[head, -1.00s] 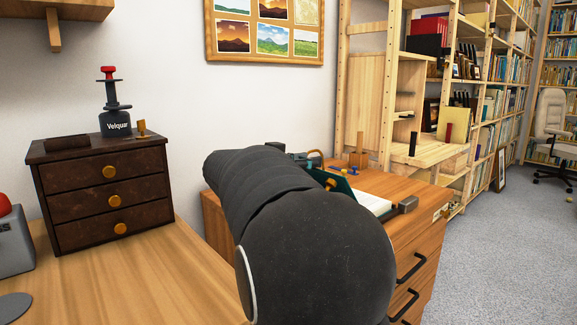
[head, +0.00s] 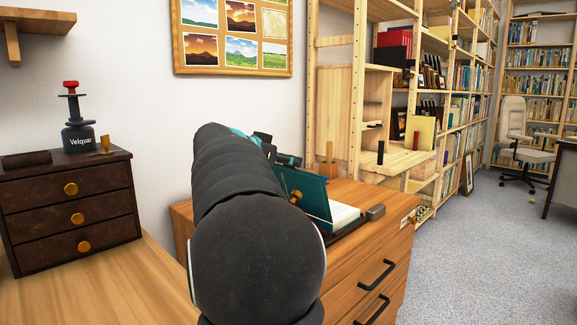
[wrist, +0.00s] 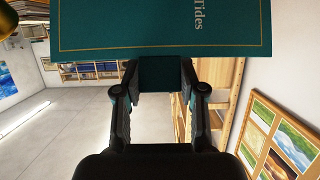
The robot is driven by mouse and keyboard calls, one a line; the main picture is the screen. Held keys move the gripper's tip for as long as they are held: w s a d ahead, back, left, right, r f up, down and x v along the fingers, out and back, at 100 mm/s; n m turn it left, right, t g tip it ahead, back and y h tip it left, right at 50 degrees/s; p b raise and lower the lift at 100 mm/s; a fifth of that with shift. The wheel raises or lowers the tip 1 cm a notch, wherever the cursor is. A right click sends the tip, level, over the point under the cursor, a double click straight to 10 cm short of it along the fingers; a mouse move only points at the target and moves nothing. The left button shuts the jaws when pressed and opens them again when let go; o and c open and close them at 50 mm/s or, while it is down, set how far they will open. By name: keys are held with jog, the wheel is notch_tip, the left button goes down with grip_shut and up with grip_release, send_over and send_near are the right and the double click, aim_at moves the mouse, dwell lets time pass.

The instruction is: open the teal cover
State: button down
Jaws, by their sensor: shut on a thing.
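The teal cover (head: 312,193) stands raised and tilted on the wooden cabinet, with white pages (head: 343,214) showing at its right. In the wrist view the teal cover (wrist: 130,28) spans the top of the picture, with gold edging and the word "Tides". My gripper (wrist: 160,78) is shut on the cover's edge, and a teal piece shows between its fingers. In the head view my arm hides most of the grip and part of the cover. A brass knob (head: 296,196) shows in front of the cover.
The cabinet (head: 375,245) has black handles, and a grey block (head: 375,212) lies beside the pages. A dark drawer chest (head: 70,210) with a Velqua bottle (head: 77,128) stands at left. Wooden shelves (head: 385,90) rise behind.

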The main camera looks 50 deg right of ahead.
jog(key=shift+d+r, duration=0.1)
jog(key=shift+d, duration=0.05)
jog(key=c, duration=0.6)
grip_release()
jog(key=shift+c, duration=0.2)
jog(key=v, duration=1.2)
